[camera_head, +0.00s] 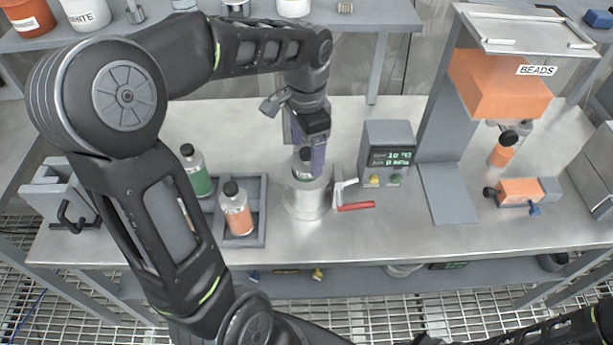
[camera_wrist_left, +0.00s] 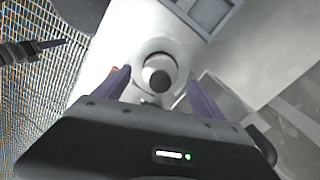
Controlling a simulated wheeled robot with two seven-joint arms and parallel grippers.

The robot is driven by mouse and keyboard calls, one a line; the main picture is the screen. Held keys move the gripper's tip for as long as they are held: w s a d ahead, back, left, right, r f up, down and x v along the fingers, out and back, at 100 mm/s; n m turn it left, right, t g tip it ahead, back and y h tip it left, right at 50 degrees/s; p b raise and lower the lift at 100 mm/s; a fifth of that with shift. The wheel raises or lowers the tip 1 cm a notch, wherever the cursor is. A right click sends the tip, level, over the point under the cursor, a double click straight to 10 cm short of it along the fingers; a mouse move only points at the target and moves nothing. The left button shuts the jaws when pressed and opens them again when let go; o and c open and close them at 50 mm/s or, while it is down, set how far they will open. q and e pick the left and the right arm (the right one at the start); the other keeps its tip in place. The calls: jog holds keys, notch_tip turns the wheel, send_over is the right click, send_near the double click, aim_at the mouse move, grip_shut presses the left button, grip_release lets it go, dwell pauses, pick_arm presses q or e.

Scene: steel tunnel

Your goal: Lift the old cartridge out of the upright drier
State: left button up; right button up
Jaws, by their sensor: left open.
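The upright drier (camera_head: 304,203) is a short steel cylinder standing on the bench, with a red-handled clamp (camera_head: 355,206) at its right side. The old cartridge, with a dark round cap (camera_wrist_left: 160,79), stands in the drier's round mouth in the left wrist view. Most of its body is hidden inside. My left gripper (camera_head: 308,165) points down over the drier. Its purple fingers are apart, on either side of the cap in the wrist view, with no clear contact. What seems to be my right gripper (camera_wrist_left: 45,46) shows dark at the wrist view's left edge; its jaws are unclear.
A grey tray (camera_head: 262,210) left of the drier holds a green bottle (camera_head: 196,172) and an orange bottle (camera_head: 236,210). A grey display box (camera_head: 387,152) stands close right. The orange BEADS hopper (camera_head: 497,82) is farther right. Bare bench lies in front.

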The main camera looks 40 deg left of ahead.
pick_arm(q)
jog(key=shift+f, duration=1.35)
jog(key=shift+c, duration=0.2)
grip_shut()
